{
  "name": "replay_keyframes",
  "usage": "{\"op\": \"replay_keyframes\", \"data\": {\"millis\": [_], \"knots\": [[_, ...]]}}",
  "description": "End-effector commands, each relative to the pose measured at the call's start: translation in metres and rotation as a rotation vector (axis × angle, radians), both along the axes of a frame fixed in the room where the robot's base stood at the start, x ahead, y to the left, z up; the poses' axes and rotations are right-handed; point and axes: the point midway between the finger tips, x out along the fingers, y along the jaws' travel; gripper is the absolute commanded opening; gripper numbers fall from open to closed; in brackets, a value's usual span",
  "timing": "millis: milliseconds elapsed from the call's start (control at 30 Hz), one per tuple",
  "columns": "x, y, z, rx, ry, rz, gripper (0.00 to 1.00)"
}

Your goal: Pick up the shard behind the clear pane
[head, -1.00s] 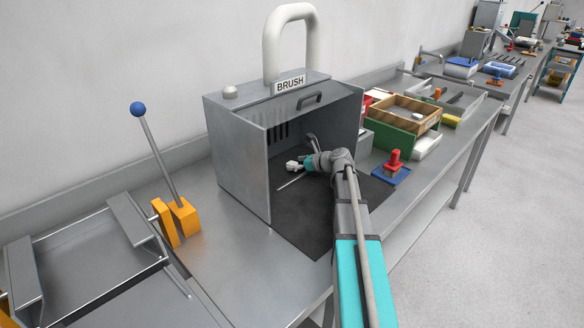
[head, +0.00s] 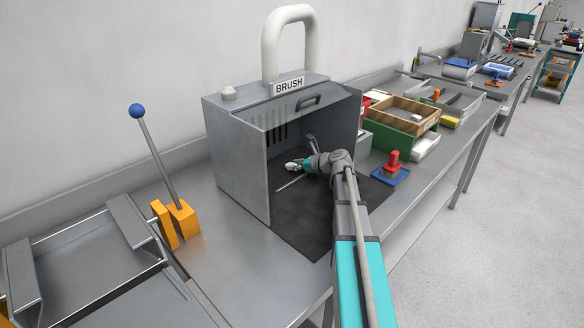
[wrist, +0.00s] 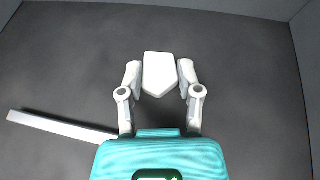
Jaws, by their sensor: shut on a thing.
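The shard (wrist: 159,84) is a small white, five-sided flat piece in the middle of the wrist view. The two light grey fingers of my gripper (wrist: 160,72) stand on either side of it and are shut on it. The clear pane (head: 300,113) shows faintly at the upper front, below a dark handle (head: 310,99). My arm reaches in through the open front beneath it.
A thin pale bar (wrist: 60,125) lies on the dark floor left of my gripper. The box's side walls and back bound the space. Outside stand an orange block with a blue-knobbed lever (head: 184,218) at left, and a red-handled tool (head: 392,165) and wooden tray (head: 404,110) at right.

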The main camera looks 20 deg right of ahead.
Motion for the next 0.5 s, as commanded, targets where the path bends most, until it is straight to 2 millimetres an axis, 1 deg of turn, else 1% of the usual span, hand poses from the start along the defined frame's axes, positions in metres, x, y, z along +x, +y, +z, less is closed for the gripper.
{"op": "replay_keyframes", "data": {"millis": [267, 500], "knots": [[0.0, 0.0, 0.003, 0.0, 0.0, 0.001, 0.09], [0.0, 0.001, 0.015, 0.0, 0.0, 0.001, 0.09]]}}
